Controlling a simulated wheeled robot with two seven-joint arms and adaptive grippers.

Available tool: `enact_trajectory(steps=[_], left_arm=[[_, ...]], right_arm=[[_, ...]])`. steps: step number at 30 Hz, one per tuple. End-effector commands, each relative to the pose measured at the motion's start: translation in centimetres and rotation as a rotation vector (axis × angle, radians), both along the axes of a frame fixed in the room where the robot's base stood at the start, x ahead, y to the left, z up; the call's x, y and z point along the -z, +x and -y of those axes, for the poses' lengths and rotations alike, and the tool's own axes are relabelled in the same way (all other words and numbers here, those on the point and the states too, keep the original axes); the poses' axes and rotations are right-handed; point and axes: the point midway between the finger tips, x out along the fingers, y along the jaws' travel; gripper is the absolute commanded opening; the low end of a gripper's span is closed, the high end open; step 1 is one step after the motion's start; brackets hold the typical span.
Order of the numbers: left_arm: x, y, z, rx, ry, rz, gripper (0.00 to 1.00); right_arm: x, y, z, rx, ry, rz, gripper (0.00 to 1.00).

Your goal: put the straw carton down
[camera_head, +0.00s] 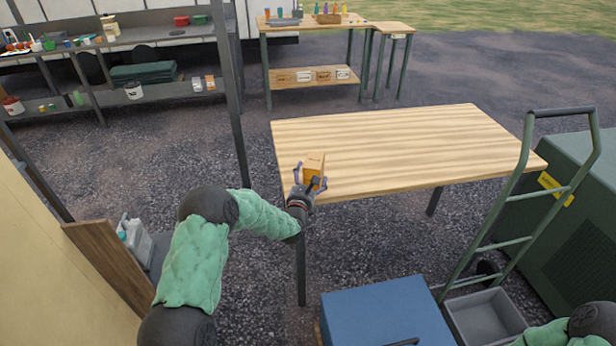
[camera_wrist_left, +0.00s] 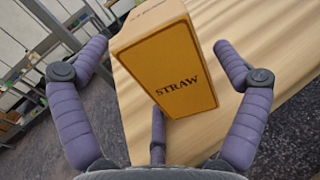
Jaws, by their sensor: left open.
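The straw carton (camera_head: 314,164) is an orange-brown box at the near left corner of the wooden table (camera_head: 400,145). In the left wrist view the carton (camera_wrist_left: 172,72) shows its face marked STRAW, above the pale table top, and looks tilted in that picture. My left gripper (camera_head: 308,179) is open around the carton. In the wrist view its purple fingers (camera_wrist_left: 165,75) stand apart on both sides, with gaps to the carton. The carton's underside is hidden, but it appears to stand on the table. My right gripper is out of view.
The rest of the table top is bare. A green hand truck (camera_head: 508,205) and a dark green cabinet (camera_head: 570,215) stand at the right. A blue box (camera_head: 380,310) and a grey bin (camera_head: 485,318) are in front. Loaded shelves (camera_head: 150,45) stand at the back left.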

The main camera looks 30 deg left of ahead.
Motion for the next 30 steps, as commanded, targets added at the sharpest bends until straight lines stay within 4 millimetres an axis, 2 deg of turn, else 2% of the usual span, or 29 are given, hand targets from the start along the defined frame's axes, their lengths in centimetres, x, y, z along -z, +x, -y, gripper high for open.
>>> enact_trajectory(steps=[2,12,18,24,30], left_arm=[[-1.1,-0.1,0.0,0.000,0.000,0.001,1.00],[-0.8,-7.4,1.7,-0.001,0.001,0.001,1.00],[-0.8,-10.3,2.5,-0.001,0.002,0.004,1.00],[-0.8,-11.5,2.8,0.000,0.002,0.006,1.00],[-0.3,-11.6,3.0,0.005,0.024,-0.015,1.00]], right_arm=[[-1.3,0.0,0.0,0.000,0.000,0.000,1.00],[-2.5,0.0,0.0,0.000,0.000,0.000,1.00],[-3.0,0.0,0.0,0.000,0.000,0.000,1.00],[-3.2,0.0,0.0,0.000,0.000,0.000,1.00],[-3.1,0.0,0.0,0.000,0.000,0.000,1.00]])
